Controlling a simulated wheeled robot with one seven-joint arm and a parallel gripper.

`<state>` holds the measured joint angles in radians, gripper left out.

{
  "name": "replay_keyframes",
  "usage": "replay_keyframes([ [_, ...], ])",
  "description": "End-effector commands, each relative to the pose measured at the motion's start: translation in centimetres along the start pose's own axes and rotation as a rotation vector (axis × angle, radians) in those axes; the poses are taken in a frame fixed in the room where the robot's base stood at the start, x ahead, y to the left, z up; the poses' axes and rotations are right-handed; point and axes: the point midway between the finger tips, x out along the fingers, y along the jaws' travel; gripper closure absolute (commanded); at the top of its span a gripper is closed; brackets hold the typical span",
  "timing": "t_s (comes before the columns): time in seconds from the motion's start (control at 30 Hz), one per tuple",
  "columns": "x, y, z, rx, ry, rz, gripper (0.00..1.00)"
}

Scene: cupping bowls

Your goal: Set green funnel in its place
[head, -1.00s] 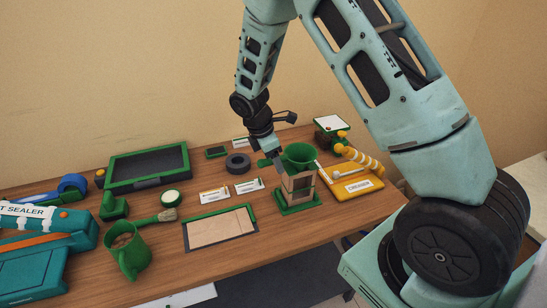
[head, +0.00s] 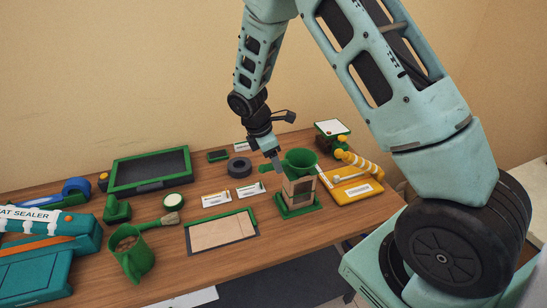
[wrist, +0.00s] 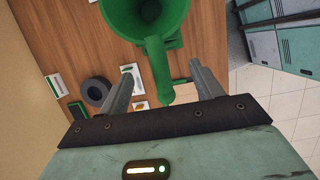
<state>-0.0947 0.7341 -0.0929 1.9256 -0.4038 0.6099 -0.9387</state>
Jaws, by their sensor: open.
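The green funnel (head: 300,160) is upright at the top of a wooden stand (head: 298,192) with a green base (head: 297,209). Whether its spout is fully seated in the stand is hidden. My gripper (head: 274,161) is just left of the funnel in the head view. In the wrist view the open, empty gripper (wrist: 162,88) has its two fingers apart, with the funnel's green handle (wrist: 158,68) extending between them and not visibly touching either. The funnel's cone (wrist: 148,18) fills the top of that view.
A yellow tray (head: 368,193) and a green-edged box with a white top (head: 331,128) stand to the right. A black ring (head: 239,167), white cards (head: 216,199), a green-framed board (head: 221,233) and a green jug (head: 135,258) lie left.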

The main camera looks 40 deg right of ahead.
Motion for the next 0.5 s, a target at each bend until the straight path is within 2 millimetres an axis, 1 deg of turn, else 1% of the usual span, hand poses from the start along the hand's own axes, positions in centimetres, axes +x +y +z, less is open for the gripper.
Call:
replay_keyframes([
  [0.03, -0.5, 0.0, 0.0, 0.0, 0.0, 0.001, 0.35],
  [0.5, -2.7, 0.0, 0.0, -0.001, 0.0, 0.001, 0.35],
])
